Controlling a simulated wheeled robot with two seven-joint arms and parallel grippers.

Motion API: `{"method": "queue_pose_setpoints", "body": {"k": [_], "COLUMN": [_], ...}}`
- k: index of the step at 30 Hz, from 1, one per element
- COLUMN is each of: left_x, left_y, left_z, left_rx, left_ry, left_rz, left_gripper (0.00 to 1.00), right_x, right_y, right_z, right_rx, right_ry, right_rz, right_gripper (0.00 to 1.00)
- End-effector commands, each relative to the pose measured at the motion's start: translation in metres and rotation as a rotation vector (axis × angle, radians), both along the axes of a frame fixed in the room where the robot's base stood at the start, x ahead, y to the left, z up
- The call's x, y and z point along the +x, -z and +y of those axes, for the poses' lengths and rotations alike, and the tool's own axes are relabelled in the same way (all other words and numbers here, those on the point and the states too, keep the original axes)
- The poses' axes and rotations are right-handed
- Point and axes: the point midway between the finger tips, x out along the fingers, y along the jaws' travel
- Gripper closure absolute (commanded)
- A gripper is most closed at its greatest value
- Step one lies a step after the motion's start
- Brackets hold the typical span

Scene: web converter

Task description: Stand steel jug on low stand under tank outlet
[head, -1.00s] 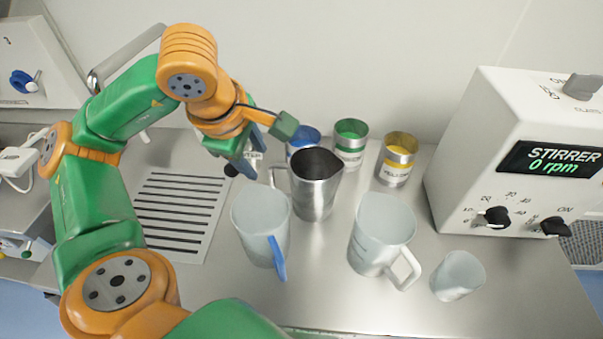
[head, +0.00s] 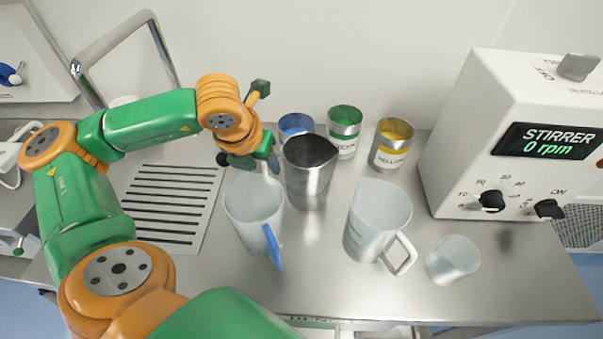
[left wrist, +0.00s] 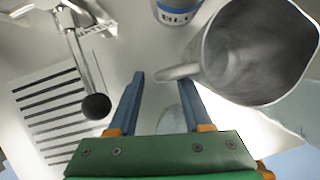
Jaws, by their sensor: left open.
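The steel jug (head: 310,180) stands upright on the steel bench, right of my left gripper (head: 268,162). In the left wrist view, the jug (left wrist: 255,50) shows its open mouth at upper right. Its handle (left wrist: 178,72) reaches toward the space between the fingertips of my open left gripper (left wrist: 163,75), near the right finger. I cannot tell whether they touch. No tank outlet or low stand can be clearly made out. My right gripper is not in view.
A clear jug with a blue handle (head: 253,205) stands close below the left gripper. Another clear jug (head: 377,220) and a beaker (head: 453,260) stand to the right. Blue (head: 296,125), green (head: 344,122) and yellow (head: 393,135) tins stand behind. A stirrer box (head: 520,130) stands right; a slotted panel (head: 165,205) lies left.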

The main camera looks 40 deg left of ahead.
Motion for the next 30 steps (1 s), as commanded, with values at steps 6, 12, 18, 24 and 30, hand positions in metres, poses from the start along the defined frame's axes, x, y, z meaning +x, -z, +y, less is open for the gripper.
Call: {"method": "queue_pose_setpoints", "body": {"k": [6,12,18,24,30], "left_x": [0.0002,0.0001,0.0002,0.0002,0.0002], "left_y": [0.0002,0.0000,-0.0002,-0.0003,-0.0003], "left_z": [0.0001,0.0000,0.0000,0.0000,0.0000], "left_rx": [0.001,0.001,0.001,0.000,0.000], "left_ry": [0.001,0.001,0.001,0.001,0.001], "left_rz": [-0.001,-0.001,-0.001,-0.002,-0.002], "left_gripper": [0.64,1.00,1.00,1.00,1.00], "right_x": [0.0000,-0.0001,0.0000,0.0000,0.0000], "right_y": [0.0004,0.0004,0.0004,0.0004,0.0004], "right_z": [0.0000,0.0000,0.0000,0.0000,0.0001], "right_rx": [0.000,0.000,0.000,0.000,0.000], "right_ry": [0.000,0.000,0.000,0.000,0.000], "right_rz": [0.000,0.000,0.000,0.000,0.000], "right_gripper": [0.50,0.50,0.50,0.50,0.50]}}
